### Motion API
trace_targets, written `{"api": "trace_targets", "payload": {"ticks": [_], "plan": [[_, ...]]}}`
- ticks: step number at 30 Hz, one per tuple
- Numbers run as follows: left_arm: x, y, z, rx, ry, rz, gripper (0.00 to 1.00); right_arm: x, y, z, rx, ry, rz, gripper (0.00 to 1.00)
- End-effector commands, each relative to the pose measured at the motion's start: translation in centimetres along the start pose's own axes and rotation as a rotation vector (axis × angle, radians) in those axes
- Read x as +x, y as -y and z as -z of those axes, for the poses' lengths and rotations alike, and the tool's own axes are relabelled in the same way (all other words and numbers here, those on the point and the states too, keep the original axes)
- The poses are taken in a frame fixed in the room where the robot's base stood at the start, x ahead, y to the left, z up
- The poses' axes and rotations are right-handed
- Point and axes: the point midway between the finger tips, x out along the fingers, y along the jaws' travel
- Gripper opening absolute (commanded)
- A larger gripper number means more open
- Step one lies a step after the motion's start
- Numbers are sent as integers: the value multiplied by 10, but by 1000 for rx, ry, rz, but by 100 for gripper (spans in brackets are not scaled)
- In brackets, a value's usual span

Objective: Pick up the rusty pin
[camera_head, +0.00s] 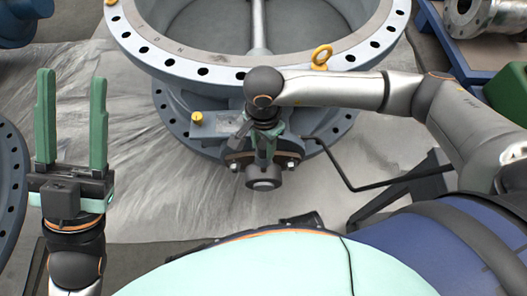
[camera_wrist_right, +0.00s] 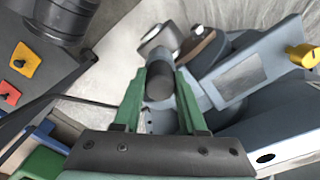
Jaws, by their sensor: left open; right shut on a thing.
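My right gripper (camera_wrist_right: 160,100) has its green fingers on both sides of a dark grey cylinder (camera_wrist_right: 158,83), shut on it. No rust shows on this cylinder, so I cannot tell whether it is the rusty pin. In the head view the right gripper (camera_head: 264,150) points down over the shaft housing at the front of the large grey valve (camera_head: 155,60), and its own wrist hides most of the grip. My left gripper (camera_head: 71,125) is open and empty, with its fingers pointing up, left of the valve.
A yellow knob (camera_head: 198,118) sits on the valve's bracket, left of the right gripper. A yellow lifting eye (camera_head: 321,56) stands on the rim. A thin black rod (camera_head: 345,170) bends beside the right arm. Another flange (camera_head: 10,190) lies at the left edge. Pale sheeting (camera_head: 150,190) between is clear.

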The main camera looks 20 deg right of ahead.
Motion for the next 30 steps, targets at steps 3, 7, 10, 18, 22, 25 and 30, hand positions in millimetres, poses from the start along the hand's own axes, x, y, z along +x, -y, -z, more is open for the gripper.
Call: {"api": "trace_targets", "payload": {"ticks": [3,7,10,18,22,25,30], "plan": [[0,0,0,0,-1,0,50,0,0,0,0,0,0,22],[0,0,0,0,-1,0,50,0,0,0,0,0,0,7],[0,0,0,0,-1,0,50,0,0,0,0,-1,0,0],[0,0,0,0,-1,0,50,-1,0,0,0,0,1,0],[1,0,1,0,-2,0,50,-3,0,0,0,0,2,0],[3,1,3,0,-2,0,50,-10,1,0,0,0,2,0],[9,4,9,-2,-5,3,50,-34,1,1,0,-1,4,0]]}}
